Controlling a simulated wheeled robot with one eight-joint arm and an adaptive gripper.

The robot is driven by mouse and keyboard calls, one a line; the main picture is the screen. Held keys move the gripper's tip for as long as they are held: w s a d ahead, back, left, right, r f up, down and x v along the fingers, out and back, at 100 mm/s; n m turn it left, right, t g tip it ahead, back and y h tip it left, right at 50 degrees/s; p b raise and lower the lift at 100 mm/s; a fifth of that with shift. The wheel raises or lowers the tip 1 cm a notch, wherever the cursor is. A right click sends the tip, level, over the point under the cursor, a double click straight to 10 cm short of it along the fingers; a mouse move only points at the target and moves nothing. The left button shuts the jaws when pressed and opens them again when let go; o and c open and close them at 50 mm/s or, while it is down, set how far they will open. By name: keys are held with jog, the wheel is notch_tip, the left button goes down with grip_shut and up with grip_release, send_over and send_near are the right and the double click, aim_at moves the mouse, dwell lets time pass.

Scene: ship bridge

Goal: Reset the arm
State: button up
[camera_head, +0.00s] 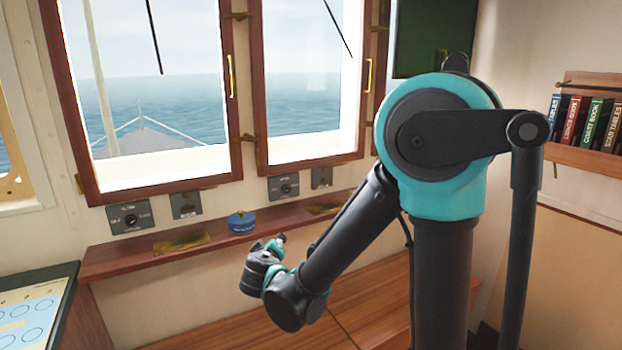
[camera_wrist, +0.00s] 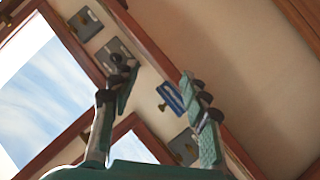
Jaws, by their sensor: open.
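My arm reaches down and left from its teal and dark grey shoulder, bent at the wrist. My gripper (camera_wrist: 160,82) is open in the wrist view, its two fingers well apart with nothing between them in its grasp. In the head view its end is small and partly hidden behind the wrist, near the front edge of the wooden shelf. A round blue tin (camera_head: 242,222) sits on the shelf (camera_head: 128,262), a little left of and behind my gripper. A blue labelled thing, probably this tin (camera_wrist: 172,97), shows beyond the fingers in the wrist view.
Two wood-framed windows (camera_head: 236,110) stand behind the shelf, with control panels (camera_head: 130,217) below them. A wooden bench (camera_head: 240,325) lies under the arm. A chart table (camera_head: 30,315) is at lower left. Books (camera_head: 590,122) stand on a rack at right.

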jog(key=s+d+f+m+g+h, duration=0.1)
jog(key=s+d+f+m+g, duration=0.1)
jog(key=d, duration=0.6)
jog(key=s+d+f+m+g+h, duration=0.1)
jog(key=d+f+g, duration=0.15)
jog(key=d, duration=0.45)
jog(key=s+d+f+m+g+h, duration=0.1)
jog(key=s+d+f+m, duration=0.1)
jog(key=d, duration=0.6)
jog(key=s+d+f+m+g+y, duration=0.1)
jog(key=s+d+f+m+g, duration=0.1)
jog(key=s, duration=0.4)
jog(key=s+d+f+m+g+y, duration=0.1)
jog(key=s+d+f+g, duration=0.1)
jog(key=s+d+f, duration=0.2)
jog(key=s+d, duration=0.1)
jog(key=s, duration=0.2)
jog(key=shift+s+d+m+y, duration=0.15)
jog(key=shift+s+m+y, duration=0.15)
jog(key=shift+m, duration=0.1)
jog(key=shift+f, duration=0.1)
